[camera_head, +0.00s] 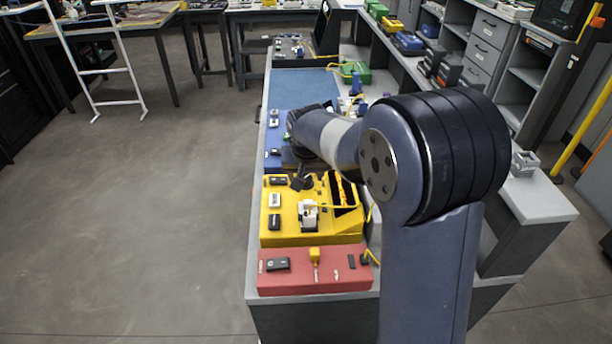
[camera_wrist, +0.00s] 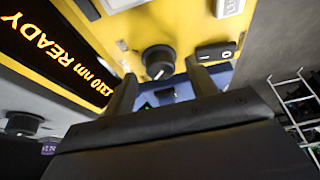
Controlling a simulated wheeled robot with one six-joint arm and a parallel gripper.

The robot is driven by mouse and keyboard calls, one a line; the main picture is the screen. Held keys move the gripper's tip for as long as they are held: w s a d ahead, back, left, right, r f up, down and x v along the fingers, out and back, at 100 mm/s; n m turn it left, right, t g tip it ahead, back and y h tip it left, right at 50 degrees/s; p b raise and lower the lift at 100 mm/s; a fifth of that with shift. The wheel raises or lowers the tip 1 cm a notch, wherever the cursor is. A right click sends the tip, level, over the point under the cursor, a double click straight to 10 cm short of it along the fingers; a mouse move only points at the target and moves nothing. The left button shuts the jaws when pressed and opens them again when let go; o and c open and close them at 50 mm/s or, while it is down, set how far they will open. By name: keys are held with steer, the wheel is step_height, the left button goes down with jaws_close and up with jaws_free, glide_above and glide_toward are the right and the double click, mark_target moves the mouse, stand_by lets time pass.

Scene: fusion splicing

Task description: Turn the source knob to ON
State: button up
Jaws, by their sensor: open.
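In the wrist view a round black knob (camera_wrist: 157,62) with a light pointer mark stands on a yellow panel (camera_wrist: 105,30). It is probably the source knob; its label cannot be read. My gripper (camera_wrist: 163,72) is open, with one finger to each side just below the knob, and I cannot tell whether they touch it. In the head view my gripper (camera_head: 300,180) hangs over the far edge of the yellow station (camera_head: 330,238), and the knob cannot be made out there.
A display (camera_wrist: 55,55) reads "1310 nm READY". A black rocker switch (camera_wrist: 215,51) sits right of the knob. A second dark knob (camera_wrist: 23,123) shows at left. A red station (camera_head: 335,283) lies nearer, a blue mat (camera_head: 295,90) farther along the bench.

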steer(key=shift+w+f, duration=0.2)
steer(key=shift+f, duration=0.3)
steer(key=c, duration=1)
